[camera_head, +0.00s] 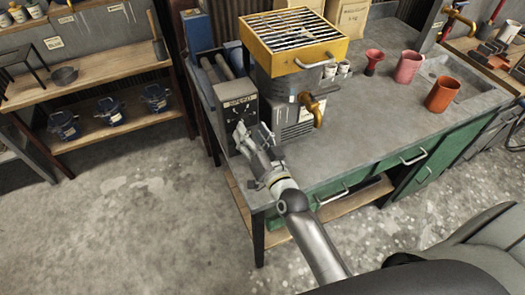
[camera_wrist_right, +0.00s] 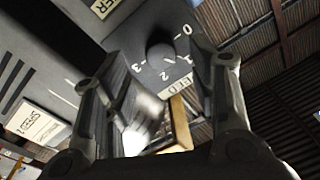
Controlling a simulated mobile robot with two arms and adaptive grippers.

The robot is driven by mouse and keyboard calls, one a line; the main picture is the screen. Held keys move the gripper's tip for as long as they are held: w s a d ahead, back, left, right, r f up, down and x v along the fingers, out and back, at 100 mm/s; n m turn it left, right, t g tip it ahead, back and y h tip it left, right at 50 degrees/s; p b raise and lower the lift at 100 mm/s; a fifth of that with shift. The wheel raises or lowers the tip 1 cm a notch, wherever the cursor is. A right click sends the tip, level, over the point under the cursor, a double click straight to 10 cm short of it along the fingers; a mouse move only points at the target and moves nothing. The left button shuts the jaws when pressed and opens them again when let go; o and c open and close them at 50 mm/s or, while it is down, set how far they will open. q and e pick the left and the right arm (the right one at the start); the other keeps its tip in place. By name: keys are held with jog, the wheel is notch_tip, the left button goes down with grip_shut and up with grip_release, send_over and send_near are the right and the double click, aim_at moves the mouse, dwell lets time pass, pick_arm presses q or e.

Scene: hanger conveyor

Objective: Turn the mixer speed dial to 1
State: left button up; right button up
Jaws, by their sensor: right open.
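The mixer speed dial (camera_wrist_right: 160,57) is a dark round knob on a grey panel in the right wrist view. The marks 0, 1, 2 and 3 and the word SPEED stand around it; its pointer setting is too blurred to read. In the head view, the grey mixer control box (camera_head: 240,103) stands at the bench's left end. My right gripper (camera_head: 250,133) is in front of this box. In the right wrist view its fingers (camera_wrist_right: 165,75) are open, with the dial between them in the picture; contact cannot be told. My left gripper is not in view.
A yellow grill-topped machine (camera_head: 290,42) and a brass tap (camera_head: 312,107) stand close right of the box. Red, pink and orange cups (camera_head: 443,95) are farther right on the grey bench (camera_head: 385,125). A wooden shelf (camera_head: 100,75) is at left, with open floor before it.

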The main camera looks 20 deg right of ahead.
jog(key=s, duration=0.8)
jog(key=shift+s+d+f, duration=0.2)
jog(key=shift+d, duration=0.1)
